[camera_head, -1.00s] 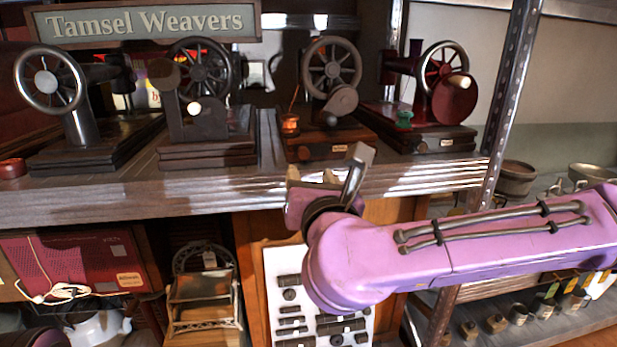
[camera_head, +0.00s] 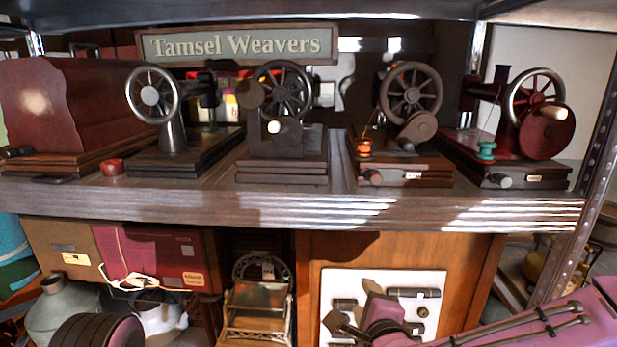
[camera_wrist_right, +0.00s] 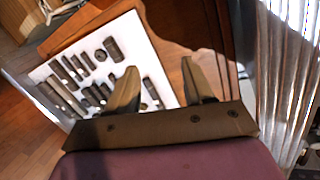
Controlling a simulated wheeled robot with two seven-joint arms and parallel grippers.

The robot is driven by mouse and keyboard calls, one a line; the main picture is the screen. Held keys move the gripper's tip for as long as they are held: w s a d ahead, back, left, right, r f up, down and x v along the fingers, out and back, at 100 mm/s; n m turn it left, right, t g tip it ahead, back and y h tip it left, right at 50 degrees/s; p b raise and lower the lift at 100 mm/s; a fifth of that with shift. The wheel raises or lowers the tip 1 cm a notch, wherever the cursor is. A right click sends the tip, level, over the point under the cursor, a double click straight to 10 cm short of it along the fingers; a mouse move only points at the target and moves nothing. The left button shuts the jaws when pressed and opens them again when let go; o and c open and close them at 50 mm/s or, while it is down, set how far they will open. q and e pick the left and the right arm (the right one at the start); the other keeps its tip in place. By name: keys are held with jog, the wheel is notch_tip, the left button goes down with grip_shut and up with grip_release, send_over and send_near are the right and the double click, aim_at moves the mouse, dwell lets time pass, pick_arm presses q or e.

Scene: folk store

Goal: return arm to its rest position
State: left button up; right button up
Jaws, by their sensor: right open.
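My right gripper (camera_head: 358,308) is at the lower right of the head view, below the shelf edge and in front of a white panel. In the right wrist view its two fingers (camera_wrist_right: 163,88) stand apart with nothing between them. My purple right arm (camera_head: 545,322) comes in from the lower right corner. A rounded purple part, which seems to be my left arm (camera_head: 122,332), shows at the lower left of the head view. The left gripper's fingers are not visible.
A shelf (camera_head: 270,207) runs across the view, holding several old sewing machines (camera_head: 405,100) and a red case (camera_head: 75,105). Below are a white panel (camera_head: 440,283) with dark pieces, a small wooden rack (camera_head: 258,300), a white kettle (camera_head: 160,315) and a metal post (camera_head: 590,175).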

jog(key=s+d+f+n+g, duration=0.2)
jog(key=s+f+n, duration=0.15)
jog(key=f, duration=0.45)
jog(key=s+d+f+n+g+h, duration=0.1)
jog(key=s+d+f+n+g, duration=0.2)
jog(key=f, duration=0.5)
jog(key=s+d+f+n+g, duration=0.1)
jog(key=s+d+f+n, duration=0.2)
jog(key=f, duration=0.5)
jog(key=s+d+f+n+g+h, duration=0.1)
jog(key=s+d+f, duration=0.2)
jog(key=s, duration=0.4)
jog(key=s+d+f+n+g+h, duration=0.1)
jog(key=s+d+f+n+g, duration=0.1)
jog(key=s+d+f, duration=0.2)
jog(key=s+d+f+n+g+h, duration=0.1)
jog(key=s+f, duration=0.4)
jog(key=s, duration=0.5)
jog(key=shift+s+d+f+g, duration=0.25)
jog(key=shift+d+g, duration=0.45)
jog(key=shift+d, duration=0.45)
